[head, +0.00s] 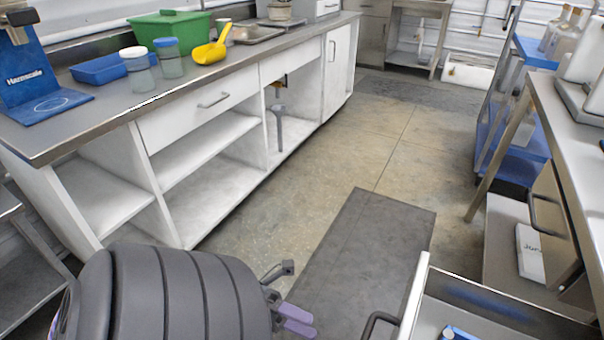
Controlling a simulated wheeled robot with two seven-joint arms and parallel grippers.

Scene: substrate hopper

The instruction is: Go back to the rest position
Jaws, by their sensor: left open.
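My left gripper (301,299) shows at the bottom of the head view, past the large dark ribbed part of my left arm. My right gripper is not in view.
The long bench (200,107) on the left holds a yellow scoop (211,52), two lidded jars, a green bin (167,27) and a blue stand. An open drawer (480,310) juts out at the lower right.

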